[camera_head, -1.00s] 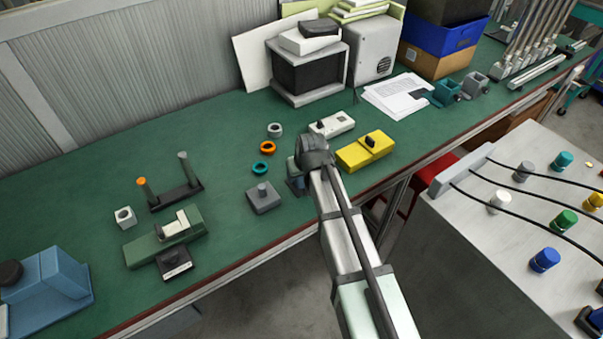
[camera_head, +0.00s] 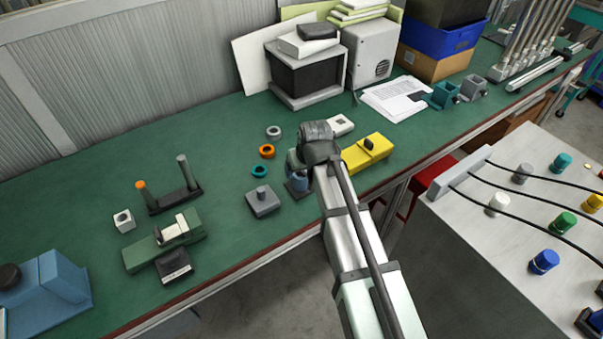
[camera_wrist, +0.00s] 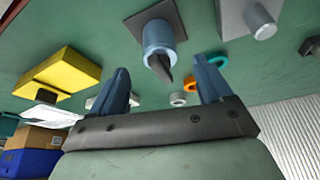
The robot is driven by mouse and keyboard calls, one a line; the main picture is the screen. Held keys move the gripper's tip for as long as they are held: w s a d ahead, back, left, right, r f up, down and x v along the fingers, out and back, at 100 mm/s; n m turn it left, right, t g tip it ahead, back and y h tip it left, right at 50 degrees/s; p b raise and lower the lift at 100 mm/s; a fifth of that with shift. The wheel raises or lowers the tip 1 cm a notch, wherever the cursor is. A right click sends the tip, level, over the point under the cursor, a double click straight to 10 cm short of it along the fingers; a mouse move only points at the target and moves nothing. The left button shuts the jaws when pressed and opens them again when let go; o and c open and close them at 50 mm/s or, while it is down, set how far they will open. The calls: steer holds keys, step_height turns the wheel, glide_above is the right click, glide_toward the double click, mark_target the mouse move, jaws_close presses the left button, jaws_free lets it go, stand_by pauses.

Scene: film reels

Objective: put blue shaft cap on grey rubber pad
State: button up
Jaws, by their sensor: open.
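The blue shaft cap (camera_wrist: 158,38) is a blue cylinder with a paler rim and a dark pointed piece at its end. It stands on a flat dark grey square, which looks like the grey rubber pad (camera_wrist: 174,12). In the head view the cap (camera_head: 299,181) shows just left of and below my wrist, partly hidden, with the pad's edge (camera_head: 291,192) beneath it. My gripper (camera_wrist: 165,85) is open and empty above them, its two blue fingers apart. The cap lies ahead of the fingers, not touching them as far as I see.
A grey block with a peg (camera_head: 262,202) is left of the pad. Teal (camera_head: 260,170), orange (camera_head: 267,151) and grey (camera_head: 273,132) rings lie behind it. A yellow box (camera_head: 367,153) and a white box (camera_head: 341,125) are to the right. The bench's front edge is close.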

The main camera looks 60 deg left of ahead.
steer(key=shift+v, duration=2.55)
